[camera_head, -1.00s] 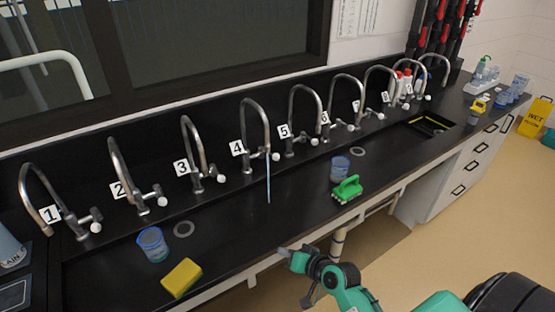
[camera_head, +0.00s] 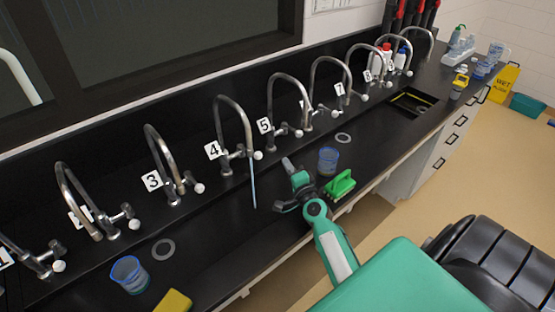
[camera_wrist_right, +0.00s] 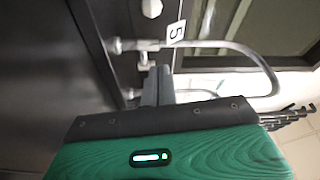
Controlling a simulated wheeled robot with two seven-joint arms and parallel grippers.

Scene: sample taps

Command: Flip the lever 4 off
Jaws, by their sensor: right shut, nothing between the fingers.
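Tap 4 is a curved steel tap (camera_head: 233,105) beside its label 4 (camera_head: 213,150), with a white-tipped lever (camera_head: 257,155) at its base. A thin pale stream of water (camera_head: 252,185) falls from its spout. My right gripper (camera_head: 287,163) is over the counter, to the right of the stream and lower in the picture than taps 4 and 5. In the right wrist view its fingers (camera_wrist_right: 158,86) are shut together and empty, close to tap fittings near label 5 (camera_wrist_right: 176,33). Which tap each white knob there belongs to is unclear. My left gripper is not in view.
Tap 5 (camera_head: 270,100) stands right of tap 4, and tap 3 (camera_head: 168,165) left of it. A blue beaker (camera_head: 328,160) and a green brush (camera_head: 340,185) lie right of my right gripper. Another beaker (camera_head: 130,274) and a yellow sponge (camera_head: 173,301) are at lower left.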

